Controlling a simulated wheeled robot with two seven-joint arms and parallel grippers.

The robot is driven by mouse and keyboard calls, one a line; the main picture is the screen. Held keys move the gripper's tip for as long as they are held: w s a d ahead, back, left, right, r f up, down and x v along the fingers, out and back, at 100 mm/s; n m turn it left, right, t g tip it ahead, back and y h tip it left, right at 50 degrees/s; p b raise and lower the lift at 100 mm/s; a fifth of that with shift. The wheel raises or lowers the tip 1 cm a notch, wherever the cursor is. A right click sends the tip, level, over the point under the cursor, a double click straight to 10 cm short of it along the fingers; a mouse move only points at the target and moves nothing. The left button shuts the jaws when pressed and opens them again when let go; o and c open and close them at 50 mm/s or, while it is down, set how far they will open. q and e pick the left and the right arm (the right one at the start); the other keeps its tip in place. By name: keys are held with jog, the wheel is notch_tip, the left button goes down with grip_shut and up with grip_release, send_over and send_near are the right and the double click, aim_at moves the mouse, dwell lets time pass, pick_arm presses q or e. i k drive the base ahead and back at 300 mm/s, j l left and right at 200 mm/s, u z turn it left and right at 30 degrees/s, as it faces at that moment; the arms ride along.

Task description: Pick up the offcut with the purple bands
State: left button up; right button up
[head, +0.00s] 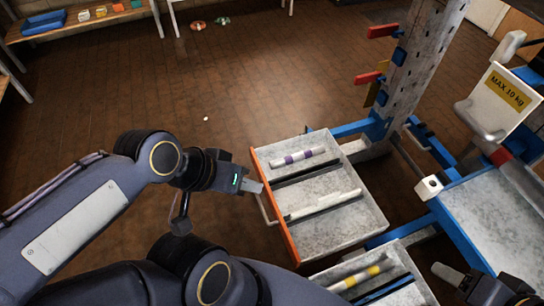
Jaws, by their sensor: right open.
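The offcut with the purple bands (298,157) is a pale rod with two purple bands. It lies in the far compartment of the open upper drawer (347,222), beyond a dark divider. My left gripper (256,187) is just outside the drawer's orange front (273,208), by its handle (267,210), and apart from the offcut. Whether its jaws are open or shut on the handle is not clear. My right gripper (443,271) is open at the lower right, right of the lower drawer and away from the offcut. It is partly cut off by the frame's bottom edge.
A plain white offcut (325,204) lies in the drawer's near compartment. A lower drawer (412,293) holds an offcut with yellow bands (361,278). A grey mast (421,65) with red-handled fittings (382,31) rises behind.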

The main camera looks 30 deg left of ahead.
aim_at(283, 162)
jog(key=j+u, duration=0.1)
jog(key=u, duration=0.5)
jog(key=i+j+z, duration=0.25)
jog(key=i+j, duration=0.25)
jog(key=i+j+z, duration=0.15)
jog(key=j, duration=0.3)
jog(key=i+j+z, duration=0.15)
jog(key=i+j, duration=0.2)
jog(key=i+j+z, duration=0.1)
jog(key=j, duration=0.3)
jog(key=i+j+z, duration=0.15)
jog(key=j, duration=0.25)
jog(key=i+j+z, duration=0.15)
jog(key=i+j, duration=0.15)
jog(key=j, duration=0.15)
